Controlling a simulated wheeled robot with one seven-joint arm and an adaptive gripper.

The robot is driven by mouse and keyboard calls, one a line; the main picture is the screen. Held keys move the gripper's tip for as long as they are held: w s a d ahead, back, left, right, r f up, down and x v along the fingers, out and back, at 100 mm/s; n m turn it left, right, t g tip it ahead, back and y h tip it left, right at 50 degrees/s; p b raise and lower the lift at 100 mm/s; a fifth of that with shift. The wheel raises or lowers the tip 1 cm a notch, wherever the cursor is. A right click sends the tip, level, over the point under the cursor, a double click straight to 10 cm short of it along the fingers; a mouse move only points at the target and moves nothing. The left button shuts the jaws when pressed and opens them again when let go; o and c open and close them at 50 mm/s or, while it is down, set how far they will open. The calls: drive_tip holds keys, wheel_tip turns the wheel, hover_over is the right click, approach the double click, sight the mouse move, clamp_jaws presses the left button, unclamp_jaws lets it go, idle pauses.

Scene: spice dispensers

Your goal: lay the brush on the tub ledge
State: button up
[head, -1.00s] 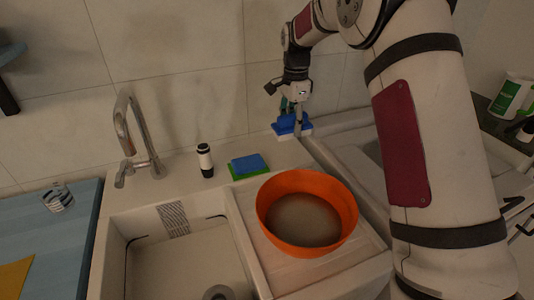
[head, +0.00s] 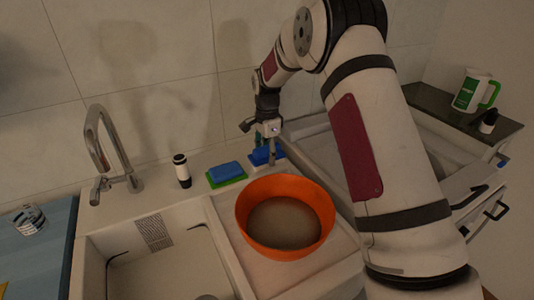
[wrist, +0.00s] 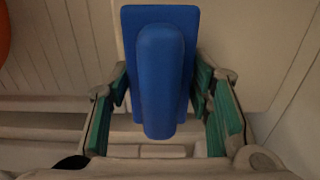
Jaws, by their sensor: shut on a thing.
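The blue brush (wrist: 160,80) is between my gripper's green-padded fingers in the wrist view, with its rounded handle towards the camera and its flat base behind. My gripper (wrist: 165,115) is shut on it. In the head view my gripper (head: 268,135) points down near the back wall, with the brush (head: 261,156) below it, behind the orange bowl. Whether the brush touches the surface under it cannot be told. A pale tub (head: 318,148) lies right of the brush, partly hidden by my arm. A dark ledge (head: 432,103) runs along its far right side.
An orange bowl (head: 250,225) stands on the drainer beside the sink (head: 155,270). A blue and green sponge (head: 227,173), a black and white bottle (head: 182,171) and a faucet (head: 110,150) are at the back.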

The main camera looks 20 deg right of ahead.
drive_tip(key=shift+f, duration=0.15)
drive_tip(key=o, duration=1.2)
